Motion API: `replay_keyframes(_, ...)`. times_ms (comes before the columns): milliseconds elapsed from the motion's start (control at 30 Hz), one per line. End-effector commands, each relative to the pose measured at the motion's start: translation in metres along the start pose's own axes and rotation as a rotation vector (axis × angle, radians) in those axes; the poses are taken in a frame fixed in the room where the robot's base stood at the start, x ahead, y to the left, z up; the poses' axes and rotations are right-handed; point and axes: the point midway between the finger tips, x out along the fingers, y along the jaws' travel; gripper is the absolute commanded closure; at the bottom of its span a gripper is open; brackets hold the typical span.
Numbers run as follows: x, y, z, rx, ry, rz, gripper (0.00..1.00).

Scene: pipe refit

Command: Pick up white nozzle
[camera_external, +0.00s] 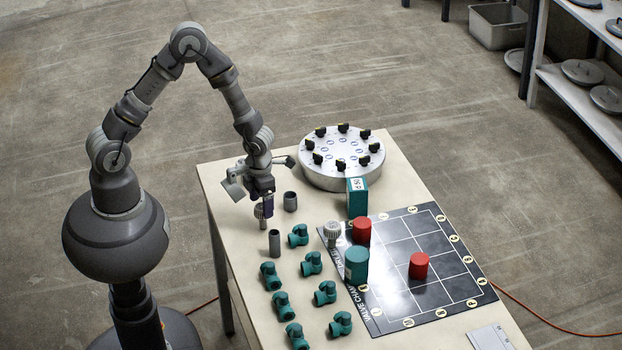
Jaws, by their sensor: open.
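A pale ribbed piece (332,229), which looks like a white nozzle, stands upright on the table at the left edge of the black chart board. My gripper (264,206) points down over the far left part of the table, to the left of that piece. It is open. A small light grey piece (262,222) stands right under and beside the fingers, partly hidden by them. I cannot tell whether it is a second nozzle, or whether the fingers touch it.
Grey pipe pieces (274,243) and several green fittings (311,263) stand close by. A round metal dial plate (341,160) with black knobs is at the back. Red cylinders (418,265), a green cylinder (356,264) and a green block (357,197) stand on or near the chart board (395,297).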

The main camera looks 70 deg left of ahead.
Motion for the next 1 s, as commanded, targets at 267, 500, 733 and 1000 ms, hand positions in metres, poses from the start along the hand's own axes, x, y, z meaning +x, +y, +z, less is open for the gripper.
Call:
replay_keyframes(267,0.043,-0.004,-0.004,-0.001,0.0,0.001,0.19)
replay_keyframes(500,0.052,-0.004,-0.003,-0.003,-0.002,0.0,0.19)
replay_keyframes(733,0.052,-0.004,-0.003,-0.004,-0.002,0.0,0.56)
replay_keyframes(1000,0.052,-0.004,-0.003,-0.004,-0.002,0.0,0.75)
